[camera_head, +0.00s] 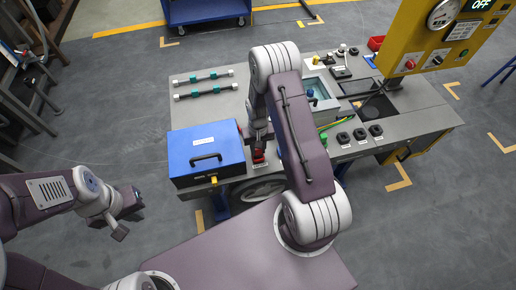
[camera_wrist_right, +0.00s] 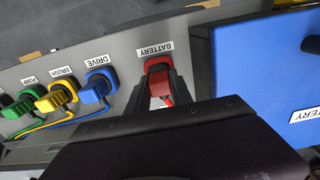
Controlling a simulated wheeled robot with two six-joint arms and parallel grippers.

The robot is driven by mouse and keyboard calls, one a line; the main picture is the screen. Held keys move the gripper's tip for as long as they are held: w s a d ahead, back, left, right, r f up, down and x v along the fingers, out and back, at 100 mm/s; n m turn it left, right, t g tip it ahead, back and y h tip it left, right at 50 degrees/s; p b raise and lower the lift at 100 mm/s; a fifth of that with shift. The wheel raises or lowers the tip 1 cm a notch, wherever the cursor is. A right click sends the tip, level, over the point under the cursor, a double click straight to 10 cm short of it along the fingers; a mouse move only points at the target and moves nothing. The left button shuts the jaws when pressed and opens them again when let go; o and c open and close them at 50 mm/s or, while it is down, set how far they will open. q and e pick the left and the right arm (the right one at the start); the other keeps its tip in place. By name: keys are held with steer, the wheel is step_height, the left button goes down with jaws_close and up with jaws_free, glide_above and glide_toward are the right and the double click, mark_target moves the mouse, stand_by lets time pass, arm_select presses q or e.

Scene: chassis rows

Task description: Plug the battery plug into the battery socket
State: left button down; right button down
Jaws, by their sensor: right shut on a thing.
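The red battery plug (camera_wrist_right: 159,86) sits between the fingers of my right gripper (camera_wrist_right: 160,92) in the right wrist view, with a red cable at its near end. My right gripper is shut on it. A red part (camera_wrist_right: 158,66), seemingly the battery socket, shows at the plug's far end below the upside-down BATTERY label (camera_wrist_right: 155,46). I cannot tell how deep the plug sits in it. In the head view, red shows (camera_head: 258,157) below my right gripper (camera_head: 258,146) at the bench's front edge. My left gripper (camera_head: 124,214) is away from the bench; its jaw opening is unclear.
A blue box (camera_head: 200,137) with a black handle stands just left of my right gripper. Blue (camera_wrist_right: 98,87), yellow (camera_wrist_right: 62,94) and green (camera_wrist_right: 25,102) plugs sit in a row beside the battery place. A yellow panel (camera_head: 415,50) stands over the bench's right end.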

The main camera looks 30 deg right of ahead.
steer(key=shift+f+b, duration=0.35)
steer(key=shift+f, duration=0.25)
steer(key=c, duration=1.1)
jaws_free()
steer(key=shift+r, duration=0.1)
steer(key=shift+o, duration=0.2)
steer(key=shift+r, duration=0.1)
step_height(320, 180, up, 9)
steer(key=shift+f+p, duration=0.1)
steer(key=shift+p, duration=0.35)
